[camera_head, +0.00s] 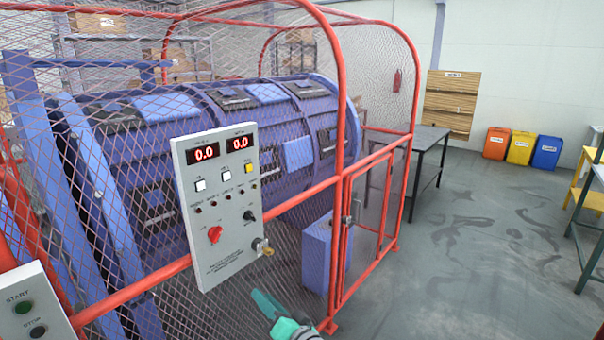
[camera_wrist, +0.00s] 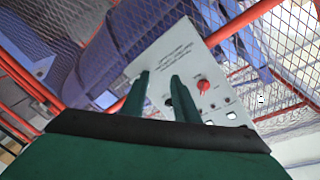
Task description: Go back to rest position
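My gripper (camera_head: 262,298) is teal and shows at the bottom of the head view, below and a little right of the grey control panel (camera_head: 219,240). In the wrist view, my gripper (camera_wrist: 160,80) has two green fingers with a gap between them. I see nothing held between them, and the fingers appear in front of the panel (camera_wrist: 165,52). The panel has two red 0.0 displays (camera_head: 223,149), a red knob (camera_head: 214,234), a black knob (camera_head: 249,215) and a brass key-like part (camera_head: 266,251) at its lower right corner.
A red-framed mesh cage (camera_head: 340,90) encloses the blue strander drum (camera_head: 185,110). A START/STOP box (camera_head: 33,308) stands at lower left.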

